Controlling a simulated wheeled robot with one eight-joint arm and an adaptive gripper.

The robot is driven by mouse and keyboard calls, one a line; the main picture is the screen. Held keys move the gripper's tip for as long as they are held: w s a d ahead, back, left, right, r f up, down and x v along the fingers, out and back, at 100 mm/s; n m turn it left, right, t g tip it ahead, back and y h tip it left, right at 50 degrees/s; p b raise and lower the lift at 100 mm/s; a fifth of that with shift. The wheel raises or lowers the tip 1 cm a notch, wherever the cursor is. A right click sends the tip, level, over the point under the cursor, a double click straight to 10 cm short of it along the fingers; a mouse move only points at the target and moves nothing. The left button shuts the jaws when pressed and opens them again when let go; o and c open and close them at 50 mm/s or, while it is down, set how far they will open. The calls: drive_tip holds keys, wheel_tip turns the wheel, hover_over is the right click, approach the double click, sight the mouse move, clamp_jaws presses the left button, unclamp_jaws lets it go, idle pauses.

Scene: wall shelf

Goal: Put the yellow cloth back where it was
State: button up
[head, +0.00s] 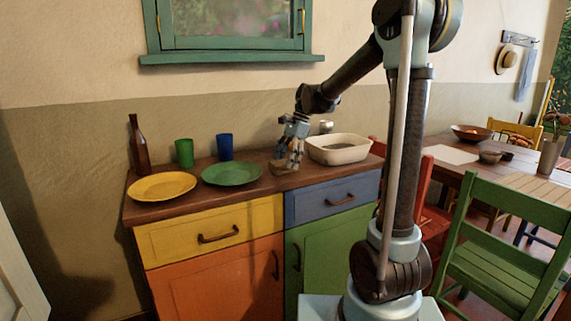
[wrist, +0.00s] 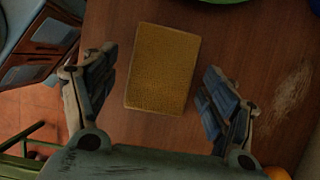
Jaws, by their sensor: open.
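The yellow cloth (wrist: 163,60) is a flat, folded, mustard-coloured rectangle lying on the brown wooden cabinet top in the wrist view. My gripper (wrist: 159,78) is open above it, one finger on either side of the cloth with bare wood showing between. Nothing is held. In the head view my gripper (head: 291,158) points down over the cabinet top, between the green plate and the white basin. There the cloth is small and partly hidden by the fingers.
On the cabinet top (head: 215,196) stand a yellow plate (head: 162,186), green plate (head: 231,173), brown bottle (head: 139,150), green cup (head: 184,153), blue cup (head: 225,147) and white basin (head: 338,155). A dining table (head: 490,170) and green chair (head: 510,240) are at right.

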drive_tip(key=v, duration=1.1)
drive_tip(key=s+d+f+n+t, duration=0.1)
drive_tip(key=s+d+f+n, duration=0.1)
drive_tip(key=s+d, duration=0.5)
drive_tip(key=s+d+f+n+t+h, duration=0.1)
drive_tip(key=s+d+f+n, duration=0.4)
drive_tip(key=s+f, duration=0.5)
drive_tip(key=s+d+f+n+t+h, duration=0.2)
drive_tip(key=s+d+f+n+h, duration=0.1)
drive_tip(key=s+d+f, duration=0.7)
drive_tip(key=s+f+n, duration=0.1)
drive_tip(key=s, duration=0.2)
drive_tip(key=shift+f+n+t, duration=0.15)
drive_tip(key=shift+n+t, duration=0.15)
drive_tip(key=shift+n, duration=0.1)
drive_tip(key=shift+d, duration=0.15)
